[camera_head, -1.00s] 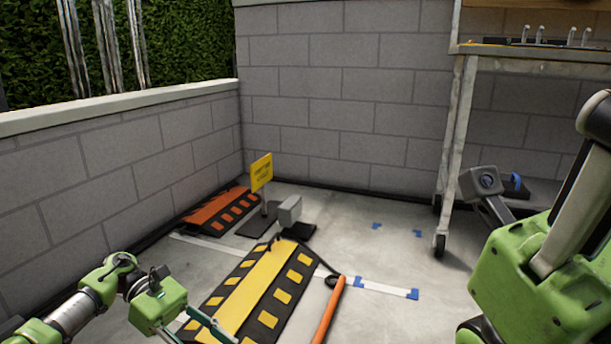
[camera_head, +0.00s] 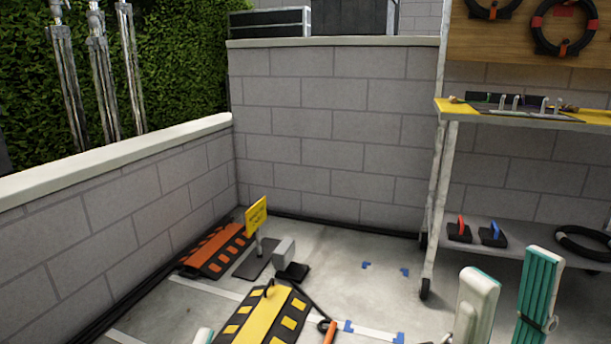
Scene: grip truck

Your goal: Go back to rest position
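My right gripper (camera_head: 512,268) stands at the bottom right with its fingers pointing up. Its two pale fingers with teal pads are spread apart, and nothing shows between them. It appears in front of the lower part of the workbench. Of my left gripper (camera_head: 203,336), only a small pale and teal tip shows at the bottom edge. The rest of it is out of frame, so its opening and anything in it are hidden.
A yellow-black ramp (camera_head: 262,318) lies bottom centre with an orange-handled tool (camera_head: 329,333) beside it. Behind are an orange-black ramp (camera_head: 217,248), a yellow sign (camera_head: 256,215) and a grey block (camera_head: 284,251). A wheeled workbench (camera_head: 440,180) stands right. Block walls (camera_head: 330,130) enclose the floor.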

